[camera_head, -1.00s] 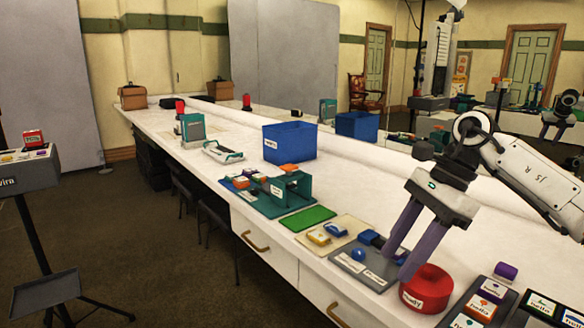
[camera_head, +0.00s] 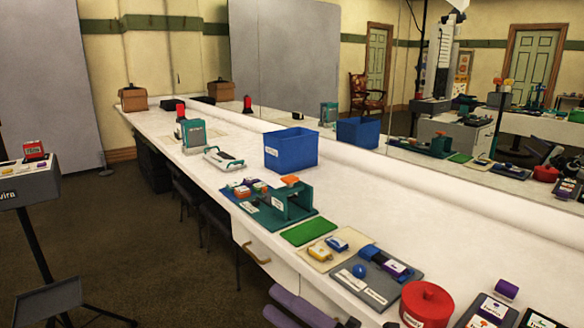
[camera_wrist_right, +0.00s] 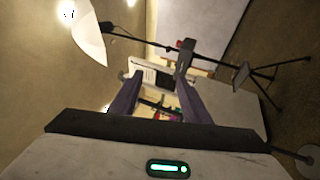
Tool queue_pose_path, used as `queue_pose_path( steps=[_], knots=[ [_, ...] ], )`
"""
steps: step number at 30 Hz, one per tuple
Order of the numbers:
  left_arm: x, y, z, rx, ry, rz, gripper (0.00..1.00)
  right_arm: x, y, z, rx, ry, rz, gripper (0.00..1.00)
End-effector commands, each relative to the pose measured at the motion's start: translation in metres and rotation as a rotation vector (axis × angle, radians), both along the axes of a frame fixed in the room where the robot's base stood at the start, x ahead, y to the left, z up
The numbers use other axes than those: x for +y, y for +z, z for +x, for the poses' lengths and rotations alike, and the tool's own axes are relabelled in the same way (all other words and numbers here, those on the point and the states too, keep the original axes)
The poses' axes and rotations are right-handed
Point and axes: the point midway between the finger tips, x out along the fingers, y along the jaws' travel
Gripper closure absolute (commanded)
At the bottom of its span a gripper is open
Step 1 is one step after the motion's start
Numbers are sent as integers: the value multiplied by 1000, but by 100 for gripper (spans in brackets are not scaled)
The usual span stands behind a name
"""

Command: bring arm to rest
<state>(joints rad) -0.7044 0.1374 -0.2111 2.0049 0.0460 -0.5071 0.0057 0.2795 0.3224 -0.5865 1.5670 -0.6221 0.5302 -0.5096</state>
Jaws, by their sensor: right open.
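My right gripper (camera_head: 272,302) shows only in part at the bottom edge of the head view, with two purple fingers low in front of the table's drawers. It is apart from the table goods. In the right wrist view my right gripper (camera_wrist_right: 159,80) is open, its fingers spread with nothing held between them. The rest of the right arm is out of the head view. My left gripper is not in view.
The long white table (camera_head: 370,205) holds a blue bin (camera_head: 291,150), a teal stand (camera_head: 292,203), a green mat (camera_head: 308,231), a grey tray (camera_head: 408,279) and a red round container (camera_head: 427,304). A dark stand (camera_head: 30,190) is at left, with open floor (camera_head: 150,250) between.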

Motion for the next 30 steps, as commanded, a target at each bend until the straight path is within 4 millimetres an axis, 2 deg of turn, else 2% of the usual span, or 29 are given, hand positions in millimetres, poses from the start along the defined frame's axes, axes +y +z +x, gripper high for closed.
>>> queue_pose_path(
  steps=[1, 4, 7, 9, 11, 12, 15, 18, 21, 24, 30],
  knots=[
    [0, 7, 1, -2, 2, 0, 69, -13, -14, -2, 158, -68, 92, 57],
    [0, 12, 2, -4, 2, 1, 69, -47, -55, -5, 478, -214, 271, 57],
    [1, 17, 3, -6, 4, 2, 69, -84, -109, -25, 802, -363, 444, 57],
    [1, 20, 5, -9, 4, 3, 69, -109, -149, -51, 1023, -471, 559, 57],
    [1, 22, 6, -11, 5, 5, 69, -126, -181, -78, 1194, -557, 648, 57],
    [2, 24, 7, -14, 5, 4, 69, -136, -200, -98, 1297, -612, 700, 57],
    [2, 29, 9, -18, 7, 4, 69, -153, -237, -146, 1511, -730, 809, 57],
    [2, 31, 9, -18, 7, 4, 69, -164, -260, -186, 1660, -817, 885, 57],
    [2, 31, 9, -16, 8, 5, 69, -169, -272, -211, 1747, -872, 929, 57],
    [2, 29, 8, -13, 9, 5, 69, -171, -277, -222, 1783, -895, 948, 57],
    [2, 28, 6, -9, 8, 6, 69, -171, -278, -223, 1788, -898, 949, 57]
  ],
)
